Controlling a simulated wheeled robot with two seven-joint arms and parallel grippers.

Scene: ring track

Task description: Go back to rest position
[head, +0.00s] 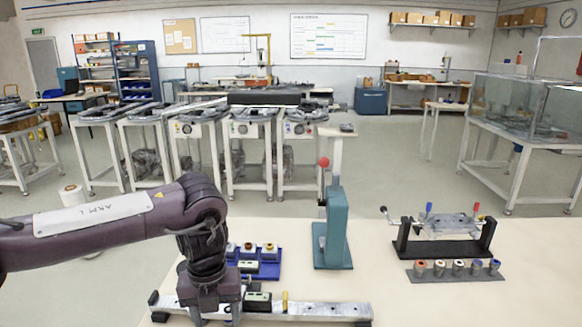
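My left arm comes in from the left, and my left gripper (214,318) points down at the light-coloured rail (325,311) on the table's front. The gripper's fingertips are at or near the rail, partly hidden by the wrist and the picture's lower edge. I cannot tell whether it is open or holds something. A dark block with a light green top (257,297) and a small yellow piece (285,301) are on the rail, right of the gripper. My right arm and gripper are not in view.
On the pale table (385,300), a blue tray (270,272) holds several small parts. A teal press (334,235) with a red knob stands mid-table. At right are a black-framed crank fixture (440,247) and a dark holder (425,275) with several cylinders. The table's front right is clear.

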